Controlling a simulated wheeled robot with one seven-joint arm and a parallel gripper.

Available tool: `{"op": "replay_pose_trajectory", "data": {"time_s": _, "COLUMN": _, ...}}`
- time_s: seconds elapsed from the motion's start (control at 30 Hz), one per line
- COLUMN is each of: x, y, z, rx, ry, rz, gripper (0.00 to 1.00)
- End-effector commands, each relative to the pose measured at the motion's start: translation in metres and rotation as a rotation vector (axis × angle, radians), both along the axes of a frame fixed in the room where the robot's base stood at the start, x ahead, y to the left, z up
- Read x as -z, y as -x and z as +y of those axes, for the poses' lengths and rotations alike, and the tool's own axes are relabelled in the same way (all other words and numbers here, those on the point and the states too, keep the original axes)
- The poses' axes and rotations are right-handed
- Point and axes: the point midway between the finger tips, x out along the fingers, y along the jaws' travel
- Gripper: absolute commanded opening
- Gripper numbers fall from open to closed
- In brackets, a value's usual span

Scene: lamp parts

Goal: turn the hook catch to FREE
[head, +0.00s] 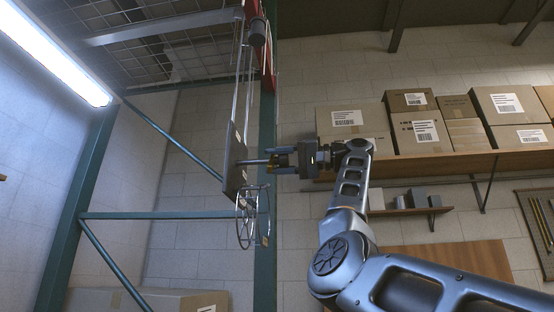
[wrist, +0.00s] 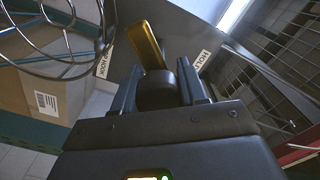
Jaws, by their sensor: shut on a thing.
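The hook catch shows in the wrist view as a dark round knob (wrist: 155,92) with a yellow lever (wrist: 147,45) pointing up and slightly left. It is mounted on a dark plate (wrist: 182,45), also seen edge-on in the head view (head: 235,160). A white label (wrist: 104,62) is left of the lever and another (wrist: 203,60), seeming to read HOLD, is right of it. The left label is too small to read surely. My gripper (wrist: 157,92) is shut on the knob, one finger on each side. In the head view my gripper (head: 272,160) reaches the plate from the right.
A wire cage (head: 247,215) hangs just below the plate; it also shows at upper left in the wrist view (wrist: 45,45). A green rack post (head: 266,200) stands close behind. Cardboard boxes (head: 420,130) fill a shelf at right. A lit tube (head: 50,50) is at upper left.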

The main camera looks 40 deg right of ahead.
Motion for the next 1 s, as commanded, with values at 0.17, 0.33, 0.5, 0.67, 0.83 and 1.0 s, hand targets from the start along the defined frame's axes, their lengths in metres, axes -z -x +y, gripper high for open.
{"op": "replay_pose_trajectory", "data": {"time_s": 0.17, "x": -0.0017, "y": 0.0002, "z": -0.0013, "rx": 0.004, "ry": -0.133, "rz": 0.099, "gripper": 0.11}}
{"op": "replay_pose_trajectory", "data": {"time_s": 0.33, "x": -0.0016, "y": 0.0001, "z": -0.0013, "rx": 0.004, "ry": -0.260, "rz": 0.197, "gripper": 0.11}}
{"op": "replay_pose_trajectory", "data": {"time_s": 0.5, "x": -0.0012, "y": -0.0001, "z": -0.0013, "rx": 0.004, "ry": -0.382, "rz": 0.291, "gripper": 0.11}}
{"op": "replay_pose_trajectory", "data": {"time_s": 0.67, "x": -0.0007, "y": -0.0001, "z": -0.0013, "rx": 0.003, "ry": -0.480, "rz": 0.369, "gripper": 0.11}}
{"op": "replay_pose_trajectory", "data": {"time_s": 0.83, "x": -0.0002, "y": 0.0000, "z": -0.0015, "rx": 0.004, "ry": -0.560, "rz": 0.432, "gripper": 0.11}}
{"op": "replay_pose_trajectory", "data": {"time_s": 1.0, "x": 0.0002, "y": 0.0000, "z": -0.0018, "rx": 0.005, "ry": -0.612, "rz": 0.472, "gripper": 0.11}}
